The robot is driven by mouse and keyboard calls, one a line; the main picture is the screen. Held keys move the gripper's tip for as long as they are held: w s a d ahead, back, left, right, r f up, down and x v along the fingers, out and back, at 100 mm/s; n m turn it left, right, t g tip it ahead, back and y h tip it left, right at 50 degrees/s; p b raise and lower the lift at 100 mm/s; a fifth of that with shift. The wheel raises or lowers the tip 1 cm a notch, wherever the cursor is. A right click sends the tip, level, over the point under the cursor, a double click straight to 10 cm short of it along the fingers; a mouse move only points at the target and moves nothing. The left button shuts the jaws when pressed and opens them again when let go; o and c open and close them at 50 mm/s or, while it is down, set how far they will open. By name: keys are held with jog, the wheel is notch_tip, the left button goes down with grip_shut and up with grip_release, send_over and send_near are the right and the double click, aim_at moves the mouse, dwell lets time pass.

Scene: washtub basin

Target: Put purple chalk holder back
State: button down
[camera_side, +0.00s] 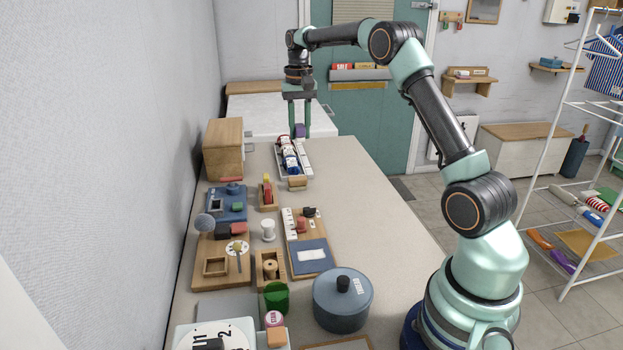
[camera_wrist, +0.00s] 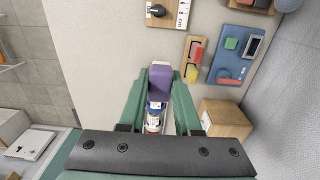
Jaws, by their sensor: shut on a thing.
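The purple chalk holder (camera_side: 300,131) is between the two green fingers of my gripper (camera_side: 300,134), at the far end of the table. In the wrist view the purple holder (camera_wrist: 160,82) shows as a block between the fingertips (camera_wrist: 161,72), which are shut on it. It is over or just beyond the far end of a white tray (camera_side: 308,168) of small bottles; I cannot tell whether it touches the tray. A small wooden rack (camera_side: 268,204) holds a red and a yellow piece nearer the camera; it also shows in the wrist view (camera_wrist: 187,68).
A wooden box (camera_side: 223,146) stands at the left by the wall. A blue tray (camera_side: 226,207), a wooden block (camera_side: 297,183) and a board with a blue pad (camera_side: 310,257) lie nearer. A blue-grey pot (camera_side: 342,302) stands in front. The table's right side is clear.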

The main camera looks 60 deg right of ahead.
aim_at(302, 202)
jog(key=shift+w+d+r, duration=0.1)
jog(key=shift+d, duration=0.25)
notch_tip(302, 202, down, 20)
jog(key=shift+r, duration=0.1)
dwell(0.4)
jog(key=c, duration=0.6)
grip_release()
